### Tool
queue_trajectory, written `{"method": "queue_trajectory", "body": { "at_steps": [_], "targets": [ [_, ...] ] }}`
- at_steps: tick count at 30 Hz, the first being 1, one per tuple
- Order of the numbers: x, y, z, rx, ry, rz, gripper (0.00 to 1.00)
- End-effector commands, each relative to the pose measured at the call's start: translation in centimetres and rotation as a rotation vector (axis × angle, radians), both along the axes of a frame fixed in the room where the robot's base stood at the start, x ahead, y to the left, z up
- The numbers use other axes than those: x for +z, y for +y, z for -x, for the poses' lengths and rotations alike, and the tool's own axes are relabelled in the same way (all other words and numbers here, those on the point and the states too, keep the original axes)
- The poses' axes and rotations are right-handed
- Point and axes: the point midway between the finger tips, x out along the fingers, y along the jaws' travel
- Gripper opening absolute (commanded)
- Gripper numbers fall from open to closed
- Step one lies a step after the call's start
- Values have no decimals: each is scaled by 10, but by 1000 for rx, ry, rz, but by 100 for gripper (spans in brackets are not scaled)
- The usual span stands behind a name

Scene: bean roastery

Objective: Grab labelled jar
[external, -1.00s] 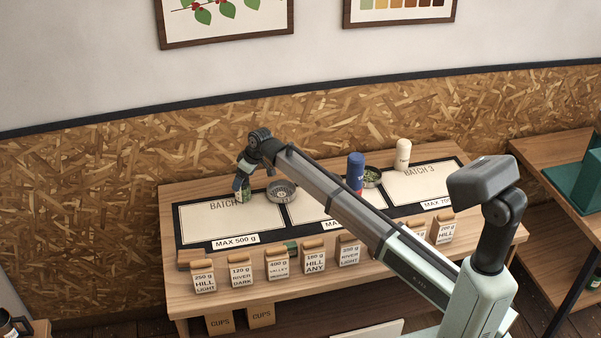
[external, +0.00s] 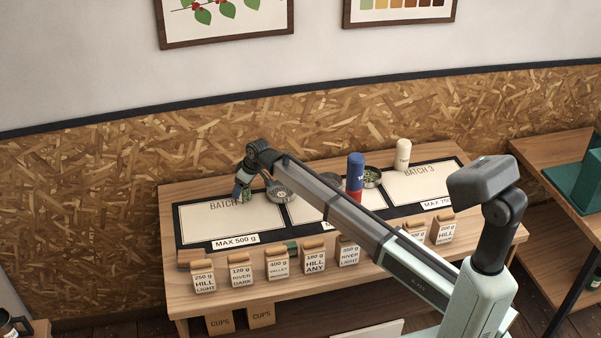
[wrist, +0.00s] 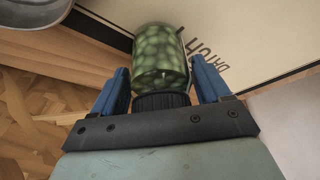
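A glass jar of green beans (wrist: 160,58) with a dark ribbed lid lies between the blue fingers of my gripper (wrist: 161,75) in the wrist view. The fingers are open, with a gap on each side of the lid.
A round metal dish (external: 284,192) stands close to the right of my gripper. Several labelled bags (external: 277,262) line the front edge. The Batch 3 mat (external: 415,184) is largely clear.

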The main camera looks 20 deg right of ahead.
Motion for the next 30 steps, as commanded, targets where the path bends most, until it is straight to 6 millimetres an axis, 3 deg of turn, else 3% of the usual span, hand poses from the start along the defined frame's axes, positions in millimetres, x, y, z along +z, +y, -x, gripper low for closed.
{"method": "queue_trajectory", "body": {
  "at_steps": [15, 23, 30],
  "targets": [
    [1, 0, 0, 0, 0, 0, 28],
    [4, 0, 0, 0, -1, -1, 28],
    [36, 1, -1, 0, -3, -2, 28]
  ]
}}
